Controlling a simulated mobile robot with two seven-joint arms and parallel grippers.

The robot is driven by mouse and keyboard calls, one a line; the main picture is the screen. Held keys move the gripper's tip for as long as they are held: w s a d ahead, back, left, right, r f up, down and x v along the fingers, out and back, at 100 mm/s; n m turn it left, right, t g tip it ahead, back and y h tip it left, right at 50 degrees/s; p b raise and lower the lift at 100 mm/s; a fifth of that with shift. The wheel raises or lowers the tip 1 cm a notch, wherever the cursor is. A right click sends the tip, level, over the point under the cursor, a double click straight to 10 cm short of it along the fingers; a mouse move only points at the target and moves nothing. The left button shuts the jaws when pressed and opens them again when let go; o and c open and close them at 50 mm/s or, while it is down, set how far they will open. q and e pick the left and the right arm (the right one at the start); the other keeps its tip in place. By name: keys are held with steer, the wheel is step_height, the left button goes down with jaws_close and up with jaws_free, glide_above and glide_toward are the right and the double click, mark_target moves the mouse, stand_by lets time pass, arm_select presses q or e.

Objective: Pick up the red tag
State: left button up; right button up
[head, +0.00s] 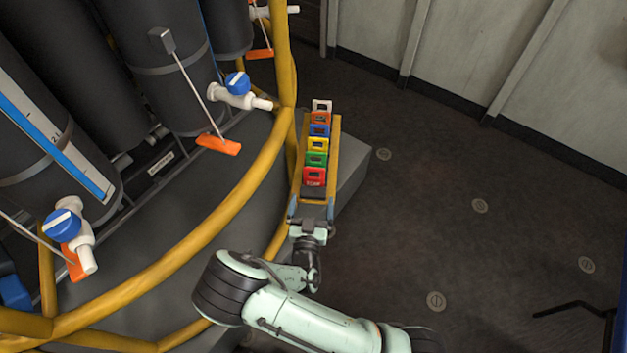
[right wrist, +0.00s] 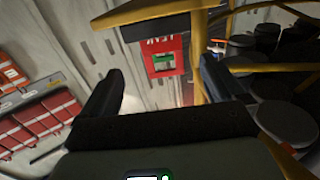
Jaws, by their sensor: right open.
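The red tag (head: 313,178) is the nearest in a row of coloured tags on a narrow yellow rack (head: 333,150). My right gripper (head: 310,205) is open and empty at the near end of the rack, just short of the red tag. In the right wrist view the red tag (right wrist: 153,66) shows ahead, between the two spread fingers (right wrist: 160,85) and apart from them. Its lettering appears upside down there. My left gripper is not in view.
Behind the red tag stand a green tag (head: 316,160), a yellow tag (head: 317,144) and several others. A curved yellow rail (head: 225,207) runs close on the left, before dark cylinders with blue-handled valves (head: 238,83). Open dark floor (head: 440,200) lies to the right.

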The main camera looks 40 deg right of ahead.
mark_target(314, 180)
steer(key=b+x, duration=0.1)
steer(key=x, duration=0.8)
steer(key=shift+a+f, duration=0.15)
steer(key=c, duration=1)
